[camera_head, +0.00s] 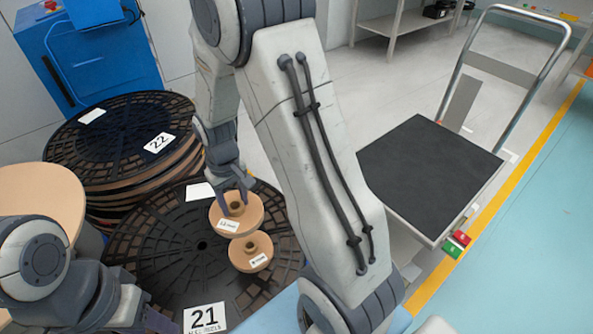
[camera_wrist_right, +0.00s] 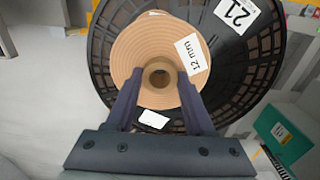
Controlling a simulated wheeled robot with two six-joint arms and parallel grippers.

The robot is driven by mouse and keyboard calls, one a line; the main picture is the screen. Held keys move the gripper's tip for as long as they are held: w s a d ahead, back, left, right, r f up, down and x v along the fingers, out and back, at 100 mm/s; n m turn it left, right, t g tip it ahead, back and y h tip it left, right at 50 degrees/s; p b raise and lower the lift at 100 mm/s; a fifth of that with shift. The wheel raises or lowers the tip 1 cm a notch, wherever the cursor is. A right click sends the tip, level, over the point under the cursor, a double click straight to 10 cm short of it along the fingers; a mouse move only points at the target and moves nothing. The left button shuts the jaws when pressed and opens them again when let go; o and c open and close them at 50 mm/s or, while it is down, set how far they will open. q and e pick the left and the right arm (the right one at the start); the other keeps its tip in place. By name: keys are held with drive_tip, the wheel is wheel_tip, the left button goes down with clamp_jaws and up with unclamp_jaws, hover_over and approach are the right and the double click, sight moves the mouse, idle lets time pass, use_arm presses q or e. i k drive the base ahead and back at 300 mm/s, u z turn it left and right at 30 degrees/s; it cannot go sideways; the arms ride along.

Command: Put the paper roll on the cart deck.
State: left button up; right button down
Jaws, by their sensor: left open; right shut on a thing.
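The paper roll (camera_head: 226,222), a flat tan disc with a raised core and a white label, is over the black reel marked 21 (camera_head: 160,255). My right gripper (camera_head: 237,207) is shut on its core; in the right wrist view the fingers (camera_wrist_right: 160,85) straddle the core and the roll's label (camera_wrist_right: 193,54) reads 12 mm. I cannot tell whether the roll is lifted off the reel. The cart deck (camera_head: 430,175), a black mat, is empty at the right. My left gripper (camera_head: 140,315) is open and empty at the lower left, partly cut off.
A smaller tan roll (camera_head: 262,262) lies on reel 21, just in front of the held roll. A stack of black reels marked 22 (camera_head: 110,135) stands behind. My right arm crosses between the reels and the cart. The cart has a tall handle (camera_head: 545,72) at its far end.

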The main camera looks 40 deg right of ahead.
sight(424, 184)
drive_tip(key=z, duration=0.5)
drive_tip(key=k, duration=1.15)
drive_tip(key=z, duration=1.35)
drive_tip(key=i, duration=1.7)
drive_tip(key=u, duration=0.75)
